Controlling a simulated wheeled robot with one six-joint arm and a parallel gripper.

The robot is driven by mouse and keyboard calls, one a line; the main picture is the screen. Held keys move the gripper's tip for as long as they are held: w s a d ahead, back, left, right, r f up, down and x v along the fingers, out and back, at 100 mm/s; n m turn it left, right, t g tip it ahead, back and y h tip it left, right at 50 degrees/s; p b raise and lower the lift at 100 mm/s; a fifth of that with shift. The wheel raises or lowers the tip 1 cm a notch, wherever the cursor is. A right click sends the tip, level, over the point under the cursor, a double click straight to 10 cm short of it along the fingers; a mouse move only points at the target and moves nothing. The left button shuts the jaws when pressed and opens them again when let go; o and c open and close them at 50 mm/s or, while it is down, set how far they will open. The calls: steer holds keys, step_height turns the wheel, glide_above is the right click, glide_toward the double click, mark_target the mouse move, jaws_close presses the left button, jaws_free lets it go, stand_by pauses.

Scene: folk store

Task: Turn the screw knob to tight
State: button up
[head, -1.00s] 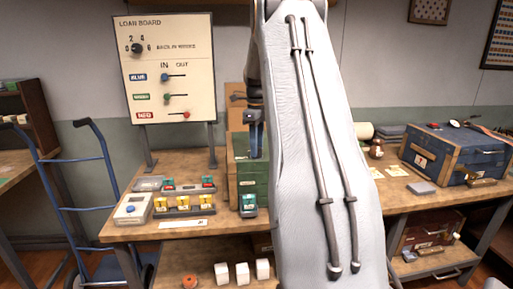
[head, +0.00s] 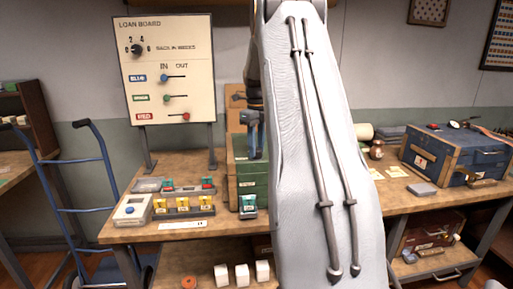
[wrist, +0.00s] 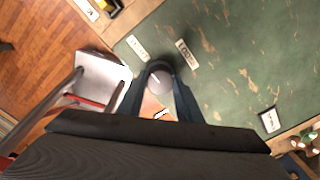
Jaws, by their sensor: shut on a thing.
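The screw knob (wrist: 159,79) is a grey round knob with a pale pointer line, on the scuffed green surface of a chest in the wrist view. A label reading LOOSE (wrist: 187,54) lies to its upper right. A second pale label (wrist: 137,47), too small to read surely, lies to its upper left. My gripper (wrist: 160,72) is shut on the knob, with one dark finger on each side. In the head view, my gripper (head: 254,150) points down at the green chest (head: 249,185); the knob is hidden there.
Small switch boxes (head: 183,208) and a boxed dial (head: 132,209) stand left of the chest on the wooden bench. The loan board (head: 170,70) rises behind them. A blue chest (head: 455,152) stands at the right. A blue hand truck (head: 75,195) stands at the left.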

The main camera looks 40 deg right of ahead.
mark_target(257, 149)
steer(key=o, duration=1)
steer(key=shift+o, duration=0.2)
steer(key=shift+r+b, duration=1)
steer(key=shift+r, duration=2.95)
